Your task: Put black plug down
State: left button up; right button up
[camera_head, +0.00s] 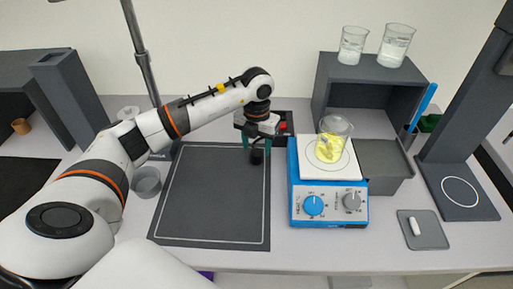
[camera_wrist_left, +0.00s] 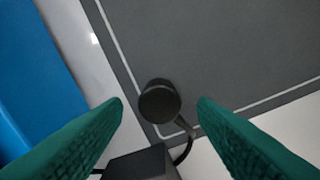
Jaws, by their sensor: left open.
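The black plug (camera_head: 257,156) is a short dark cylinder at the upper right corner of the dark grey mat (camera_head: 210,205). In the left wrist view the plug (camera_wrist_left: 159,102) shows its round end, near the mat's pale border line. My left gripper (camera_head: 257,143) is open, with its green fingers on either side of the plug; in the left wrist view the fingertips (camera_wrist_left: 162,103) are apart, with visible gaps beside the plug. Whether the plug rests fully on the mat is hard to tell. My right gripper is not in view.
A blue hotplate (camera_head: 328,207) carrying a beaker of yellow liquid (camera_head: 328,148) stands just right of the mat. A dark tray (camera_head: 284,118) lies behind the gripper. A grey cup (camera_head: 147,182) stands left of the mat. The mat's middle is clear.

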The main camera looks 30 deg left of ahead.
aim_at(257, 151)
pick_arm(q)
notch_tip(257, 151, up, 10)
jog(key=b, duration=0.2)
jog(key=shift+r, duration=0.25)
